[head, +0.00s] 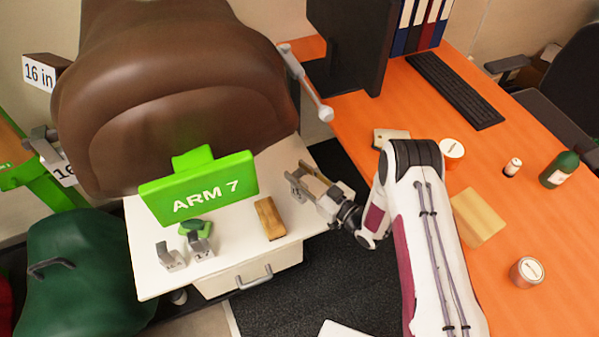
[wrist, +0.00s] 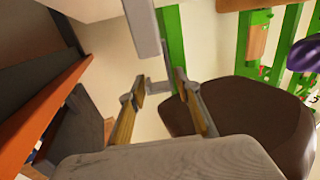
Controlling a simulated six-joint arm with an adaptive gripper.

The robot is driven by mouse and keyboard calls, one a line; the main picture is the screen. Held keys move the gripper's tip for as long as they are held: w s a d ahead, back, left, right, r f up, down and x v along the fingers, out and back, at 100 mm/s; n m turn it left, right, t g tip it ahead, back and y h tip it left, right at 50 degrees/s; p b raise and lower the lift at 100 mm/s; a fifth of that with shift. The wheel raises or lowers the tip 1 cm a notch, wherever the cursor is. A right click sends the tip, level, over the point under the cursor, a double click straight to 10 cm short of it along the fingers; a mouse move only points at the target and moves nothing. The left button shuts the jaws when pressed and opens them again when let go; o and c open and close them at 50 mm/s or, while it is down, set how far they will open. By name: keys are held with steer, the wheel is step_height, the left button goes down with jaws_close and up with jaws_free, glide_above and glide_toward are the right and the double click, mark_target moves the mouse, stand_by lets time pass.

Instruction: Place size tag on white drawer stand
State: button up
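The white drawer stand (head: 150,270) is a pale top over a drawer with a metal handle. Two small grey size tags stand at its front left: one (head: 170,257) at the left, and one that seems marked 17 (head: 202,247) beside it, partly in front of a green piece. My gripper (head: 292,183) is at the stand's right edge, to the right of the tags and apart from them. In the wrist view its two fingers (wrist: 160,88) are spread apart. A small light-grey piece (wrist: 157,86) shows between the tips; I cannot tell whether it lies beyond them.
A green ARM 7 sign (head: 200,190) and a wooden block (head: 270,218) are on the stand. A large brown saddle (head: 180,95) hangs behind, with a grey rod (head: 307,85) near my gripper. The orange desk (head: 385,90) is at right.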

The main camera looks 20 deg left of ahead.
steer(key=shift+r, duration=0.15)
stand_by(0.3)
steer(key=v, duration=0.5)
step_height(320, 180, up, 7)
stand_by(0.5)
steer(key=shift+w+r, duration=0.1)
stand_by(0.8)
